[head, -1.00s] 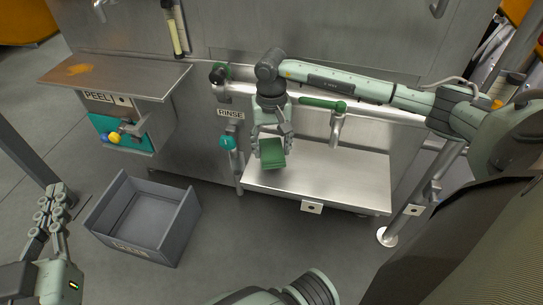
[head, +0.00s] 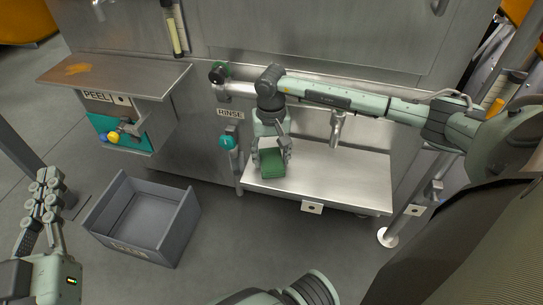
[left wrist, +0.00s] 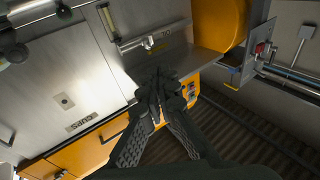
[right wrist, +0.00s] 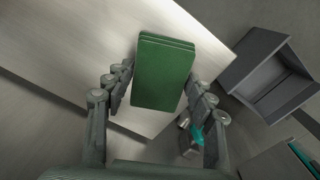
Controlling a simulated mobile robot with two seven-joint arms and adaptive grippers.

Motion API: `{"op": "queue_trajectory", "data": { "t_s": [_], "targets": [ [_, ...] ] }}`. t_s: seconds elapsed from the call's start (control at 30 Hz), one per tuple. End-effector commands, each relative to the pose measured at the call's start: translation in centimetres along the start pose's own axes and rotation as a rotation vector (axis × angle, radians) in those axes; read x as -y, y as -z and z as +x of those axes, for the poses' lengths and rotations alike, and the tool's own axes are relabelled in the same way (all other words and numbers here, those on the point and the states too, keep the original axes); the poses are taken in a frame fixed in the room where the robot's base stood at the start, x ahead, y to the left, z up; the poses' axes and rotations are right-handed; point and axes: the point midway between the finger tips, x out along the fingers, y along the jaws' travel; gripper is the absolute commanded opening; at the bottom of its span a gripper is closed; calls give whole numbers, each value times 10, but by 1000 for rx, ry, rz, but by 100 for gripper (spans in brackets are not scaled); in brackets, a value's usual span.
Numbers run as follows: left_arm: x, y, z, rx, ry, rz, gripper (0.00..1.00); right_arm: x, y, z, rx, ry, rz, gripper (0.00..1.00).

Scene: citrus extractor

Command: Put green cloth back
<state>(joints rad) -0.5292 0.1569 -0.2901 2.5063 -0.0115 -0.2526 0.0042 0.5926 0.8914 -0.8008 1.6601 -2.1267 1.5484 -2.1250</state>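The green cloth (head: 271,163) is a folded block at the left part of the steel shelf (head: 340,178), under the RINSE sign. My right gripper (head: 272,153) points down with its fingers on either side of it. In the right wrist view, the cloth (right wrist: 165,72) sits between the fingers (right wrist: 160,88), which appear to touch its two side edges. Whether its underside fully rests on the shelf is hard to tell. My left gripper (head: 47,195) is at the far left, away from the cloth. In the left wrist view, its fingertips (left wrist: 158,88) are together and empty.
A grey open crate (head: 143,222) stands on the floor left of the shelf. The PEEL ledge (head: 115,78) juts out at the upper left. A tap (head: 337,127) is behind the shelf, and the RINSE valve (head: 227,141) is at its left. The shelf's right part is bare.

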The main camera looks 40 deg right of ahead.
Motion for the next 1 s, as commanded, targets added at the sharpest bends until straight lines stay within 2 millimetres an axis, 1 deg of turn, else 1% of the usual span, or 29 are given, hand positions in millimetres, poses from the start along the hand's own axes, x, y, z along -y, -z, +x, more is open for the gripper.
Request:
{"op": "queue_trajectory", "data": {
  "t_s": [0.03, 0.17, 0.53, 0.57, 0.63, 0.67, 1.0],
  "targets": [
    [-1, 1, 0, -5, -2, -2, 0, 0, 0, 0, 0, 0, 0, 60],
    [-2, 1, 0, -5, -5, -4, 0, 0, 0, 0, 0, 0, 0, 76],
    [-1, 0, 0, 6, -3, -2, 0, 0, 0, -2, 0, 0, 0, 76],
    [0, -2, 0, 15, 0, 1, 0, 0, 0, -2, 0, 0, 0, 76],
    [6, -13, 0, 68, 14, 11, 0, 0, 0, -4, 0, 0, 1, 76],
    [8, -16, -1, 84, 15, 13, 0, 0, 1, -10, -3, 1, 0, 76],
    [21, -48, -8, 240, 41, 36, 0, 0, 1, -86, -4, 1, 0, 76]
  ]
}}
